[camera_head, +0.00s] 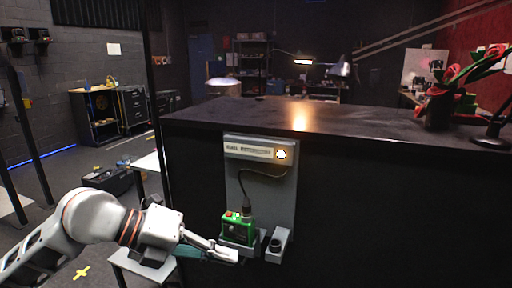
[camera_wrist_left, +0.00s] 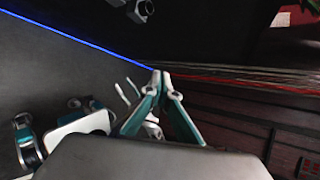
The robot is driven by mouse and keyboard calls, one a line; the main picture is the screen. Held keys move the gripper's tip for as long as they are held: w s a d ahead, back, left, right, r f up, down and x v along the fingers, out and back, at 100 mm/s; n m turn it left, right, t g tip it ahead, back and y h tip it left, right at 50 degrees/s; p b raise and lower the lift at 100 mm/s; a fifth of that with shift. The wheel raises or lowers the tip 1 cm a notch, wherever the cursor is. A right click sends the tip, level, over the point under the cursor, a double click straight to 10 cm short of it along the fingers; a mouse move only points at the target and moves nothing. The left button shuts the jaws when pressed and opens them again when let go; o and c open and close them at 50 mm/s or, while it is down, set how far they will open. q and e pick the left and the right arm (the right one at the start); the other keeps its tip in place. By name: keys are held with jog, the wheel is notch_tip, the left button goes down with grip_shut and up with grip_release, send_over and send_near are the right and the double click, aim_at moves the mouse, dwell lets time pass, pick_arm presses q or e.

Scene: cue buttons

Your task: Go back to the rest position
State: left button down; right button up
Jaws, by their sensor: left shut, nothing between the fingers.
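My left gripper (camera_head: 232,256) is in front of the black counter's front face in the head view, low and close to a green box (camera_head: 238,228). Its fingers are shut with nothing between them; the fingertips also show together in the left wrist view (camera_wrist_left: 160,76). I cannot tell whether the fingers touch the holder under the green box. A grey panel (camera_head: 283,195) on the counter front carries a label strip and a lit round button (camera_head: 281,154). A dark cable runs from the panel down to the green box. My right gripper is not in view.
The black counter (camera_head: 370,215) fills the right half. A grey bracket (camera_head: 278,246) with a dark round part sits right of the green box. A red-leaved plant (camera_head: 438,108) and a lamp stand on the counter. Open floor with a black case (camera_head: 110,180) lies left.

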pick_arm(q)
jog(key=s+d+r+n+g+h, duration=0.1)
jog(key=s+d+n+h, duration=0.1)
jog(key=s+d+h, duration=0.3)
jog(key=w+a+f+n+t+y, duration=0.3)
jog(key=a+f+n+t, duration=0.2)
jog(key=f+n+t, duration=0.45)
jog(key=w+a+f+n+t+y, duration=0.2)
jog(key=w+a+f+n+t, duration=0.3)
jog(key=n, duration=0.7)
jog(key=s+a+f+n+g+y, duration=0.3)
jog(key=s+f, duration=0.6)
jog(key=f, duration=0.5)
jog(key=s+a+f+n+g+y, duration=0.3)
jog(key=s+a+f+n+y, duration=0.2)
jog(key=f, duration=0.9)
jog(key=s+a+n, duration=0.1)
jog(key=s, duration=0.2)
jog(key=shift+s+f+y, duration=0.15)
jog(key=shift+s+y, duration=0.25)
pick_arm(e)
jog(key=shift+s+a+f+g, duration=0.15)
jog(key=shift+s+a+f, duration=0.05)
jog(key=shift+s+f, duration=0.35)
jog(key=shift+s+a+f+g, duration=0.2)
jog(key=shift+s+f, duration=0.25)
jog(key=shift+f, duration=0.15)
